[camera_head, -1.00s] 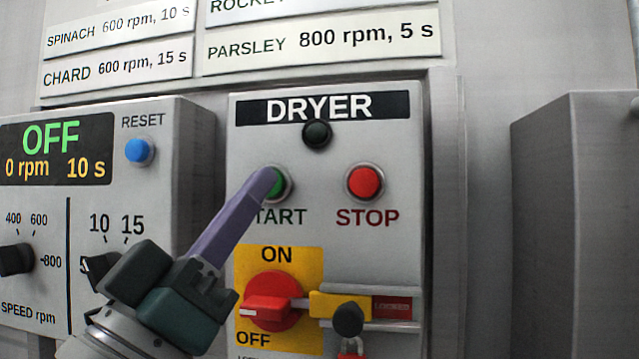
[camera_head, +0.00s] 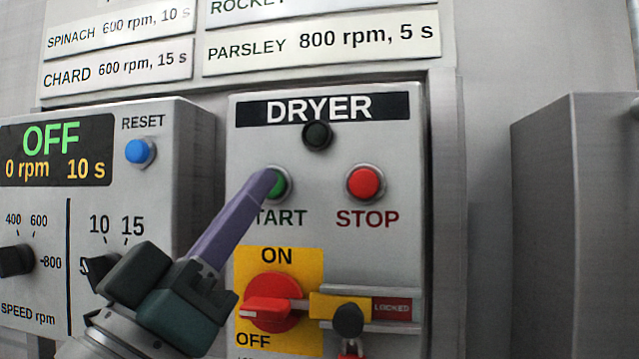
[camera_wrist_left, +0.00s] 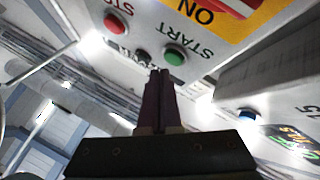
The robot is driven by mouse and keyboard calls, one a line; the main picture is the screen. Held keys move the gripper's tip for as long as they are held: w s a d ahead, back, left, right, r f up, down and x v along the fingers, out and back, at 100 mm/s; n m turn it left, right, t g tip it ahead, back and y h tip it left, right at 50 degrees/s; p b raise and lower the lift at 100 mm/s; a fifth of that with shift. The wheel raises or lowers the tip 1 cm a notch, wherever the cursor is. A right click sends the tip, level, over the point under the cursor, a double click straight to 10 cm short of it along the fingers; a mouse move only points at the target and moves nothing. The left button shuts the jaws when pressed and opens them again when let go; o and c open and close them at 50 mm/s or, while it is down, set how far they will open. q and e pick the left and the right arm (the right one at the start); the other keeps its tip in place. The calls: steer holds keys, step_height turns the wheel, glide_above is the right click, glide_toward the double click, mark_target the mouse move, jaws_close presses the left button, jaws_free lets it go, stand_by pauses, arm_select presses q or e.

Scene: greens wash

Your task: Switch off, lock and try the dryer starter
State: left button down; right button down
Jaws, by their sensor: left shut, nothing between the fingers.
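The dryer starter box (camera_head: 410,240) faces me. My left gripper (camera_head: 268,178) is shut and empty, its fingertips in front of the green START button (camera_head: 280,184), covering part of it. In the left wrist view the fingertips (camera_wrist_left: 160,75) are close to the green button (camera_wrist_left: 174,56); I cannot tell if they touch. The red STOP button (camera_head: 365,182) is to the right. The yellow slide (camera_head: 326,307) reaches the handle, and the label LOCKED (camera_head: 391,308) shows. A red padlock (camera_head: 351,348) hangs below the dark knob (camera_head: 348,320).
A dark lamp (camera_head: 317,135) sits under the DRYER sign. The left panel's display (camera_head: 55,150) reads OFF, 0 rpm, 10 s, beside a blue RESET button (camera_head: 140,151). A grey box (camera_head: 545,220) juts out on the right.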

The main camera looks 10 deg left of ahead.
arm_select(q)
steer(key=shift+w, duration=0.1)
stand_by(0.6)
steer(key=shift+w, duration=0.35)
steer(key=shift+w+b, duration=0.45)
stand_by(0.6)
steer(key=shift+s, duration=0.1)
steer(key=shift+s+p, duration=0.5)
steer(key=shift+s, duration=0.3)
steer(key=shift+s, duration=0.1)
steer(key=s+p, duration=0.2)
steer(key=s, duration=0.2)
steer(key=shift+s, duration=0.4)
